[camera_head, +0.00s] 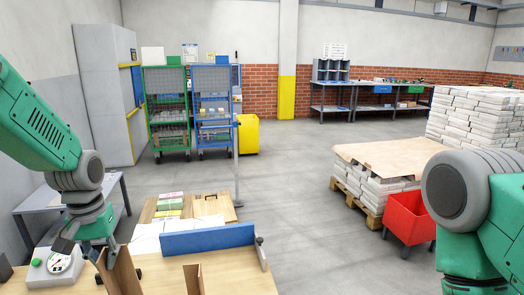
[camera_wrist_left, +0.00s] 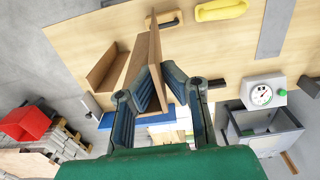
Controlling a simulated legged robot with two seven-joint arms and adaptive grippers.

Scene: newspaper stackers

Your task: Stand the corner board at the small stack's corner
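A brown, L-shaped corner board (camera_head: 120,276) stands near the front edge of the wooden bench. My left gripper (camera_head: 104,250) is over it from above. In the left wrist view the fingers (camera_wrist_left: 165,88) close in on the brown board (camera_wrist_left: 146,58) from both sides. A second brown board (camera_head: 193,281) stands to the right, apart from the gripper; it also shows in the wrist view (camera_wrist_left: 104,68). The small stack (camera_head: 385,187) of paper bundles sits on a pallet at right, with a tan sheet (camera_head: 392,156) on top. My right gripper is out of view.
A blue bar (camera_head: 208,238) lies across the bench (camera_head: 235,272), beside white paper. A dial scale (camera_head: 57,264) stands at the bench's left. A red bin (camera_head: 408,217) stands in front of the small stack. A taller stack (camera_head: 478,118) is behind. The grey floor between bench and pallet is clear.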

